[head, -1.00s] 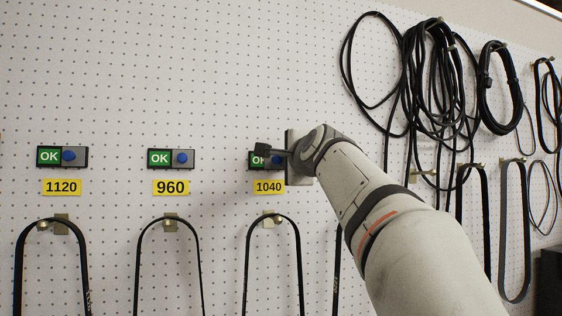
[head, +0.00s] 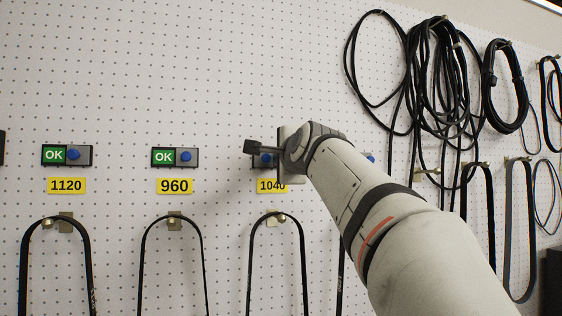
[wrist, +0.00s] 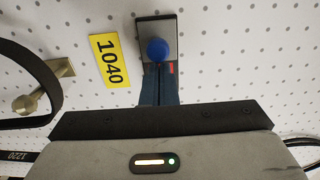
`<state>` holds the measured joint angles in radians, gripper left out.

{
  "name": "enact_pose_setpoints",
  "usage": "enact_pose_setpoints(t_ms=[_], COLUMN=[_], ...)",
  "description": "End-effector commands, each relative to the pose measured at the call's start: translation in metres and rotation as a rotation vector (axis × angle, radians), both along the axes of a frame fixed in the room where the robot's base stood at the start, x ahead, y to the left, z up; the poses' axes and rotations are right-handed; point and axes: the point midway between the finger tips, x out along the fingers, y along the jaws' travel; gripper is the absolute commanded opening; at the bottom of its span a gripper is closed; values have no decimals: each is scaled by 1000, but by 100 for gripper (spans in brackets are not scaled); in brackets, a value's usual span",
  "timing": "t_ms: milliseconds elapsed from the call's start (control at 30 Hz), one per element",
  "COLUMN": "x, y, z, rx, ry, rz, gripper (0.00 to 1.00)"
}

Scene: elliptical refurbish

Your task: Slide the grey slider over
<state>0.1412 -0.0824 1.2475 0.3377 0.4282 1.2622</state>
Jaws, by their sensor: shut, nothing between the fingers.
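The grey slider (wrist: 156,27) with its round blue knob (wrist: 158,49) sits on the dark panel beside the yellow 1040 label (wrist: 108,61). A small red patch (wrist: 171,69) shows beside the knob in the wrist view. My gripper (wrist: 160,76) is shut and empty, with its fingertips close to the knob; I cannot tell whether they touch. In the head view my gripper (head: 257,147) partly covers the panel.
Similar OK panels stand to the left above the 960 label (head: 174,186) and 1120 label (head: 66,186). Belts (head: 277,216) hang on hooks below. Coiled black cables (head: 437,80) hang at the right. The white pegboard (head: 200,70) above the panels is clear.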

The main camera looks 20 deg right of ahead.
Motion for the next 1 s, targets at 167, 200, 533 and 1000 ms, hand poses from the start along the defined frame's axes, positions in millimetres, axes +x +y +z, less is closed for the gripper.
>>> enact_pose_setpoints(t_ms=[167,200,533,1000], x=[-19,-23,-55,-64], y=[-4,-5,-10,-11], z=[-2,-2,-2,-1], rx=[-1,-1,-1,0], ry=[-2,-2,-1,0], rz=[-1,-2,-2,-1], gripper=[0,0,0,0])
